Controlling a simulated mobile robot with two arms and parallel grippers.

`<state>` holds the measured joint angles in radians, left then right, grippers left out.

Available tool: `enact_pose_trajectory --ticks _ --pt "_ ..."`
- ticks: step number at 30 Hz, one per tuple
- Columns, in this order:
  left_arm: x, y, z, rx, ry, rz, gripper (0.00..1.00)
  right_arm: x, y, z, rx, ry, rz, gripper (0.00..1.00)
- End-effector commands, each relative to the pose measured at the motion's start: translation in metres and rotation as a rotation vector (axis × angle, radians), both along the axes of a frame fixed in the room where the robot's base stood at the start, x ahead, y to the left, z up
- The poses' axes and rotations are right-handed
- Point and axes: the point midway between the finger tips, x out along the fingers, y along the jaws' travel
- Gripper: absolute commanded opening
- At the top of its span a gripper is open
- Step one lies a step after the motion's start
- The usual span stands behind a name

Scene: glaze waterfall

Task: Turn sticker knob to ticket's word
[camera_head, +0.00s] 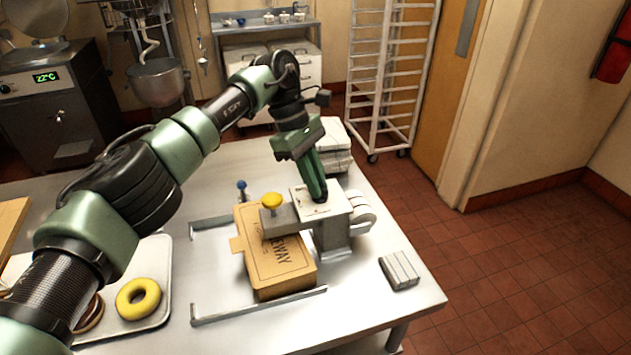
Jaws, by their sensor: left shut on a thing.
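A grey sticker machine (332,232) with a pale top plate stands on the steel table, white rolls (360,212) at its right side. Its arm with a yellow round button (271,200) reaches left over a brown cardboard box (275,270) with dark print ending in "EWAY". My left gripper (321,197) points down onto the top plate and is shut on the sticker knob, which its fingers mostly hide. Small marks around the knob are too small to read. I cannot make out a ticket. My right gripper is not in view.
Low metal rails (258,306) flank the box, with a blue ball-topped post (241,186) behind. A tray (160,260) with a yellow ring doughnut (138,298) is at left. Grey-white blocks (399,270) lie at right; a white stack (335,140) stands behind the machine.

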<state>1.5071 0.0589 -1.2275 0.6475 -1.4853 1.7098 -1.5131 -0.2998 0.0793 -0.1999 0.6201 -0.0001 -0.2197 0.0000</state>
Motion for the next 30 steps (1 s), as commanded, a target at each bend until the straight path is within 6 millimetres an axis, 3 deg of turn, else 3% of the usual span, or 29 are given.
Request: enact_pose_trajectory --ticks 11,12,14,15,25,30 --pt "0.000 0.000 0.000 0.000 -0.001 -0.005 0.00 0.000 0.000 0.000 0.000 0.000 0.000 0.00" --pt "0.000 0.000 0.000 0.000 -0.001 -0.005 0.14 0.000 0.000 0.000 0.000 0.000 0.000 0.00" --pt "0.000 0.000 0.000 0.000 -0.001 -0.005 0.31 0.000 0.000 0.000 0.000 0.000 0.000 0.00" --pt "0.000 0.000 0.000 0.000 -0.001 -0.005 0.34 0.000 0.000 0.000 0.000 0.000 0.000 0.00" --pt "0.001 0.001 0.002 0.000 -0.002 -0.004 0.34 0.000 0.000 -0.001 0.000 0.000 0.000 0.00" --pt "0.006 0.007 0.021 0.000 -0.005 -0.003 0.34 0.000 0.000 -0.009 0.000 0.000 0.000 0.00"
